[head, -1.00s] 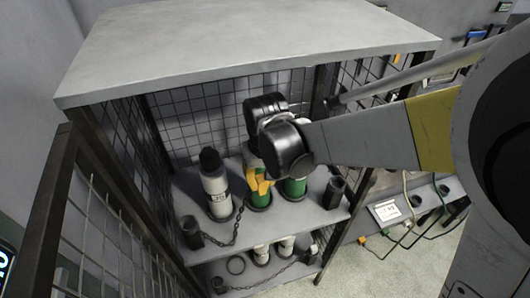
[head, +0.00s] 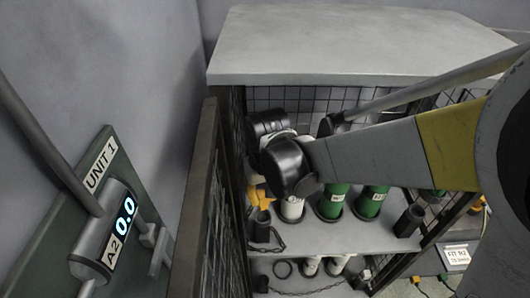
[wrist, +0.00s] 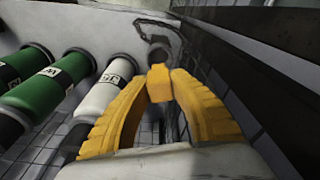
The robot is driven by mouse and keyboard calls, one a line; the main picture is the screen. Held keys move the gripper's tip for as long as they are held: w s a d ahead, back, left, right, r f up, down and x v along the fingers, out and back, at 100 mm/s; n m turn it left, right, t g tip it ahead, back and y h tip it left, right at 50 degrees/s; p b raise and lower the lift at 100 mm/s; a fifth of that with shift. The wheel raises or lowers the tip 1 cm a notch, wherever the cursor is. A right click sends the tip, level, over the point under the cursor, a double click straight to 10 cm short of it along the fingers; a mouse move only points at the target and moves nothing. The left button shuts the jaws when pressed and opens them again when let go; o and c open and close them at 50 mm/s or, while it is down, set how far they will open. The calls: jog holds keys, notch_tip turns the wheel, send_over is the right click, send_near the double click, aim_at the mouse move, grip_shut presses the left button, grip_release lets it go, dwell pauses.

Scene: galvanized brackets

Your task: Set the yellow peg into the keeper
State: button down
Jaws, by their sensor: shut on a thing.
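My gripper (head: 260,205) has yellow-orange fingers and hangs at the left front of a caged shelf. In the wrist view its fingertips (wrist: 160,78) are closed on a small yellow block, the yellow peg (wrist: 158,77). A dark open-topped cup (head: 262,232) with a chain stands on the shelf just below the fingers; it may be the keeper. In the wrist view a grey cup-like end (wrist: 159,50) shows just beyond the peg. I cannot tell whether the peg touches it. The peg is hidden in the head view.
A white cylinder (head: 292,209) stands right of my gripper, then two green cylinders (head: 335,202). Another dark cup (head: 409,220) is at the shelf's right. The mesh cage side (head: 208,215) is close on the left. A UNIT 1 panel (head: 110,215) reads 0.0.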

jog(key=shift+f+b, duration=0.8)
jog(key=shift+f, duration=0.55)
jog(key=shift+f, duration=0.1)
jog(key=shift+f+b, duration=1.75)
jog(key=shift+f, duration=0.05)
jog(key=c, duration=1.2)
grip_release()
jog(key=shift+r, duration=0.1)
notch_tip(320, 180, up, 12)
jog(key=s, duration=0.1)
jog(key=shift+s+d, duration=0.2)
jog(key=shift+d, duration=0.05)
